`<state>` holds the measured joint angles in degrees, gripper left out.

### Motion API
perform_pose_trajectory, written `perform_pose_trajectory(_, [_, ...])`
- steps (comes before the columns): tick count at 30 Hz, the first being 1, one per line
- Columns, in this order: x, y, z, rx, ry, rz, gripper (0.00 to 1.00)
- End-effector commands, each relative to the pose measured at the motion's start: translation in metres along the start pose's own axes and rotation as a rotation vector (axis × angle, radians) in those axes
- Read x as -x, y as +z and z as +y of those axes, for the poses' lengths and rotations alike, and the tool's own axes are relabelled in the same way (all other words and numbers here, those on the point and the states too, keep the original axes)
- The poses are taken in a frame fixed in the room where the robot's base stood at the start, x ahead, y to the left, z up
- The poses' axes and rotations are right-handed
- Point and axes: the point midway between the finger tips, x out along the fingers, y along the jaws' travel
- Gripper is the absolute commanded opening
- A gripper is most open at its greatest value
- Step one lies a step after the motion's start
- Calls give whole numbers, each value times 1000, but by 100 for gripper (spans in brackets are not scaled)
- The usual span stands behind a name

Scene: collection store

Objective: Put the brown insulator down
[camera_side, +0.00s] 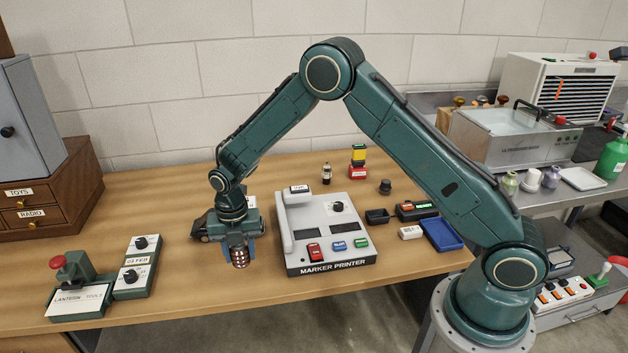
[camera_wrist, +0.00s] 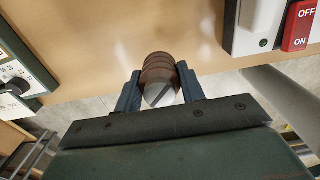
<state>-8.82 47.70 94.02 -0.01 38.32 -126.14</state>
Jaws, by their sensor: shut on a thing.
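The brown insulator (camera_side: 239,256) is a ribbed, shiny brown piece held at the end of my gripper (camera_side: 239,254). In the wrist view the insulator (camera_wrist: 160,76) sits between the two blue-grey fingers of my gripper (camera_wrist: 160,92), with a pale, slotted end facing the camera. The gripper is shut on it. In the side view it hangs in front of the table's (camera_side: 180,285) wooden top, near the front edge. Whether it touches the wood is hard to tell.
A marker printer (camera_side: 330,265) with red, blue and green buttons stands just right of my gripper. A lantern tools panel (camera_side: 80,298) with a red knob and a dial box (camera_side: 137,262) stand to the left. Bare wood lies between them. The table's front edge is close.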

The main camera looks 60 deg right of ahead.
Motion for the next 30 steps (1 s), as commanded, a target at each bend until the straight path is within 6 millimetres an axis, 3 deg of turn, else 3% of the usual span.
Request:
perform_pose_trajectory(13, [-17,0,0,0,0,0,14])
perform_pose_trajectory(24, [-53,0,0,0,0,0,14])
perform_pose_trajectory(30, [-54,0,0,0,1,-1,14])
